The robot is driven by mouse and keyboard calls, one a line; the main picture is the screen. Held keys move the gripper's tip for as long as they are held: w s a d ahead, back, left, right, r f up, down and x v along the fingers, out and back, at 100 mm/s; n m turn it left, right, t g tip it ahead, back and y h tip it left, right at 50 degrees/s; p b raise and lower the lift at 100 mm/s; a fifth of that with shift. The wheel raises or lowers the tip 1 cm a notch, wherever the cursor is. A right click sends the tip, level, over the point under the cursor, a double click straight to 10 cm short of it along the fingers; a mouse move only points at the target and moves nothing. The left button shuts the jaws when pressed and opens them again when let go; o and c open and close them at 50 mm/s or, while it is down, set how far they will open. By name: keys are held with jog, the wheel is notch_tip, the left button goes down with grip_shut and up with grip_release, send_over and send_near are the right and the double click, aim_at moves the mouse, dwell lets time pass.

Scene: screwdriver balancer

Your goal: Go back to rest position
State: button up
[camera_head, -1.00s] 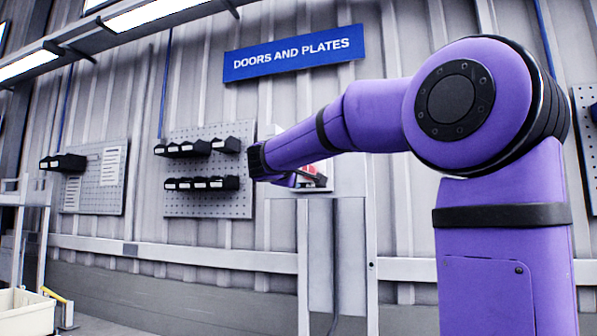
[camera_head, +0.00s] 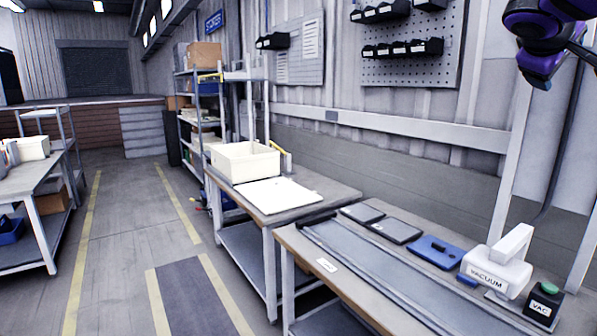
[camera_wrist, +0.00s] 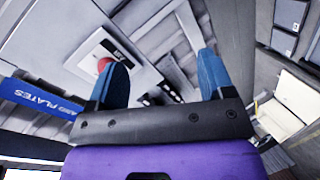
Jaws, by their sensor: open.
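My gripper (camera_wrist: 162,65) shows in the wrist view as two blue fingers standing wide apart, with nothing between them. Behind the fingers is a tilted pale panel carrying a small plate with a red round spot (camera_wrist: 104,64). In the head view only a purple and black part of my arm shows at the top right corner, in front of the wall and above the benches. The fingers cannot be made out there.
A bench (camera_head: 300,262) at front right holds a vacuum tool (camera_head: 497,275), a black VAC box (camera_head: 543,300) and a blue device (camera_head: 436,252). A cream bin (camera_head: 245,160) stands on the table behind. A marked aisle (camera_head: 125,230) runs clear at left.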

jog(key=s+a+f+m+g+y, duration=0.1)
jog(key=s+a+f+y, duration=0.4)
jog(key=s+a+f, duration=0.4)
jog(key=s+a+f+m+g+y, duration=0.1)
jog(key=s+a+f+y, duration=0.5)
jog(key=s+a+f, duration=0.3)
jog(key=s+f, duration=0.3)
jog(key=f, duration=0.2)
jog(key=shift+f+g, duration=0.25)
jog(key=shift+g, duration=0.05)
jog(key=shift+s+a, duration=0.1)
